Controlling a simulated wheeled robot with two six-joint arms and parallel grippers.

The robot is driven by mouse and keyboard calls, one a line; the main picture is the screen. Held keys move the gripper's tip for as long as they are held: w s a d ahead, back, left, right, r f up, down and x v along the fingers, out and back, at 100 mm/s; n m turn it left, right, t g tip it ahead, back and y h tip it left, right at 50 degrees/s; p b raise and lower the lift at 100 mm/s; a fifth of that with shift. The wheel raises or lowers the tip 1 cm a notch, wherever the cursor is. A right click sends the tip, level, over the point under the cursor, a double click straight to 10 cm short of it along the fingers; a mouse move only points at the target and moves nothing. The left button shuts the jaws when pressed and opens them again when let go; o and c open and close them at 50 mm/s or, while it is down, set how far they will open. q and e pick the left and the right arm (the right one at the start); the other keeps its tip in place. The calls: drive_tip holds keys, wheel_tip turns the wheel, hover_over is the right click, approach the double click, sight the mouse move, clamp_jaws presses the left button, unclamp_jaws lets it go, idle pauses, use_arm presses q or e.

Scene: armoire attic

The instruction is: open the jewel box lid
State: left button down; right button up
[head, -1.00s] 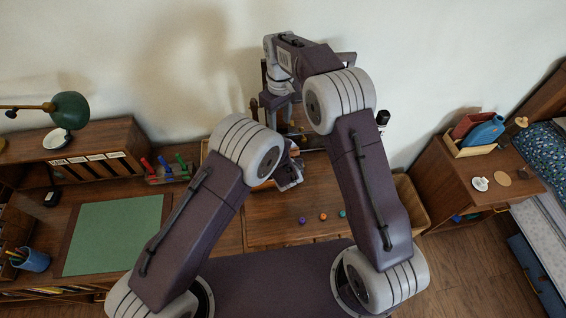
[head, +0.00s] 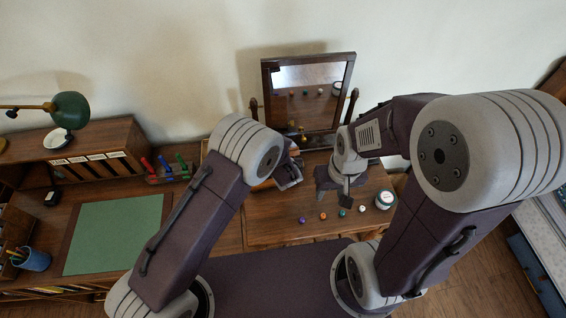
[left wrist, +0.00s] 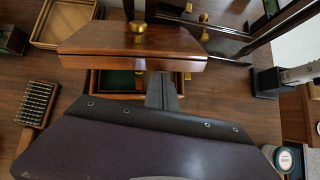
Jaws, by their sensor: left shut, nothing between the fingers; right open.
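The jewel box (left wrist: 98,84) is a small wooden box with a green lining, seen in the left wrist view. Its brown lid (left wrist: 100,42), with a brass knob, stands raised above the front opening, and part of the lining shows below it. My left gripper (left wrist: 162,84) is shut and empty, its tip just below the lid's near edge; I cannot tell whether it touches. In the head view my left gripper (head: 290,174) is low over the dresser, and my left arm hides most of the box. My right gripper (head: 340,190) is open, low over the dresser's right side.
A tilting mirror (head: 308,92) stands at the back of the dresser (head: 270,232). Several small coloured balls (head: 323,216) and a round jar (head: 384,198) are near its front and right. In the left wrist view a brush (left wrist: 36,103) and a tray (left wrist: 65,22) lie left of the box.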

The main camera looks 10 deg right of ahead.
use_arm(q)
drive_tip(key=shift+g, duration=0.8)
drive_tip(key=w+r+p, duration=0.2)
drive_tip(key=w+p, duration=0.1)
drive_tip(key=p, duration=0.2)
drive_tip(key=w+r+p, duration=0.2)
drive_tip(key=p, duration=0.2)
drive_tip(key=w+a+r+p, duration=0.1)
drive_tip(key=w+r+p, duration=0.2)
drive_tip(key=p, duration=0.2)
drive_tip(key=shift+w+p, duration=0.3)
drive_tip(key=shift+w, duration=0.05)
drive_tip(key=shift+w+r+p, duration=0.15)
drive_tip(key=shift+w+p, duration=0.35)
drive_tip(key=shift+w, duration=0.55)
drive_tip(key=shift+w+a, duration=0.1)
drive_tip(key=b+v, duration=0.3)
drive_tip(key=v, duration=0.6)
